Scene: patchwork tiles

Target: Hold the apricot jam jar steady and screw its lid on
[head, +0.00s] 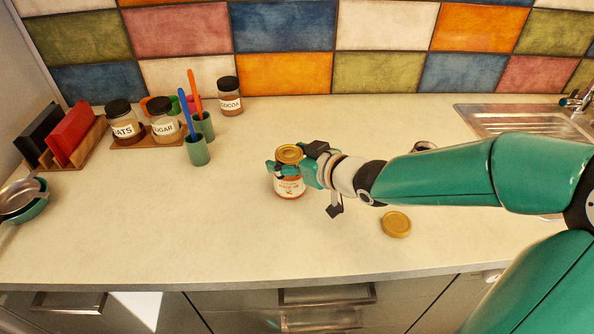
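A jam jar (289,188) with a white and orange label stands upright on the counter near the middle; its print is too small to read surely. Its round top (289,153) is gold-brown, and I cannot tell whether that is a lid or the open mouth. A gold lid (396,224) lies flat on the counter to the right, below my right arm. My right gripper (288,169) reaches in from the right, with its fingers around the jar's upper part just below the top, and looks shut on it. My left gripper is out of view.
A round rim (424,147) shows behind my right arm, mostly hidden. Oats (122,127), sugar (164,122) and cocoa (229,98) jars and green cups (197,150) with utensils stand at the back left. A sink (530,118) is at the right. The front left counter is clear.

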